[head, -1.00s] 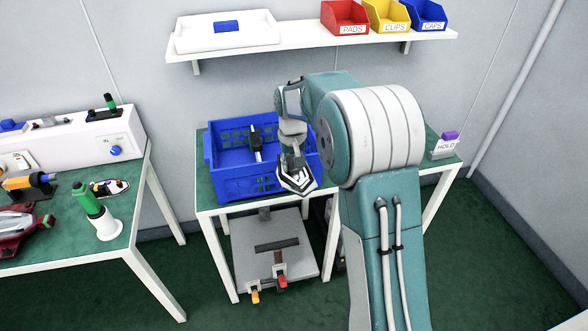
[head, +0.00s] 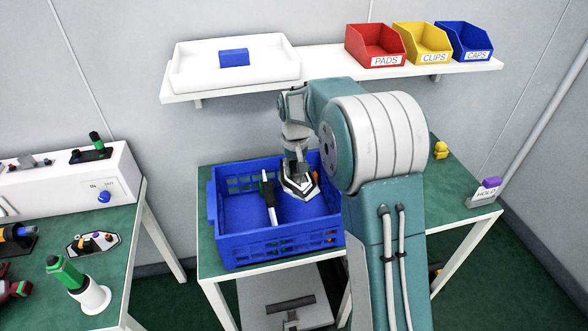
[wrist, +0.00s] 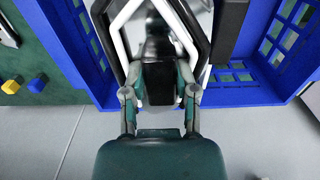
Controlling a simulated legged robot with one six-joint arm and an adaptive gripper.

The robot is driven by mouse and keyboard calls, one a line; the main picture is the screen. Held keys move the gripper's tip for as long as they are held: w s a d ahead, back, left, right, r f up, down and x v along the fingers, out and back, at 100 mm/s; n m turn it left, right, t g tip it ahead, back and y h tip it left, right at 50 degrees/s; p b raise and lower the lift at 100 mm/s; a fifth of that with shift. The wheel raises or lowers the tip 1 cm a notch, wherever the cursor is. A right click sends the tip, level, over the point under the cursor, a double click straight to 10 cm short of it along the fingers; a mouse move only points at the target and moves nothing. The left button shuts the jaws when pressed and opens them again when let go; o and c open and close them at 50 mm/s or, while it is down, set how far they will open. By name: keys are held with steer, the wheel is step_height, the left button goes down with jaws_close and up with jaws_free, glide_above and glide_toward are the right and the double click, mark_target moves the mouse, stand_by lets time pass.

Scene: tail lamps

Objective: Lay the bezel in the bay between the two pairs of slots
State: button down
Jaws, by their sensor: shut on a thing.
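My gripper (head: 296,168) points down inside the blue crate's outline in the head view. It is shut on an angular black-and-white frame (head: 299,193), which I take to be the bezel. The frame also shows in the wrist view (wrist: 193,35), spreading to both sides of my gripper (wrist: 157,75). The blue crate (head: 285,243) stands on the green-topped table, and its lattice wall shows in the wrist view (wrist: 232,92). A black-and-white upright piece (head: 270,203) is in the crate, left of the bezel. The slots are not clear, and I cannot tell whether the bezel touches the crate.
The shelf above holds a white tray (head: 190,80) and red, yellow and blue bins (head: 375,48). A yellow object (head: 441,150) and a HOLD stand (head: 487,192) are on the table's right. A cluttered bench (head: 125,225) stands left. A grey plate (head: 255,300) is below.

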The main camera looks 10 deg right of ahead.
mark_target(295, 214)
steer(key=shift+d+f, duration=0.1)
steer(key=shift+f, duration=7.9)
steer(key=shift+c, duration=1.5)
jaws_free()
steer(key=shift+r, duration=0.1)
step_height(295, 214, up, 12)
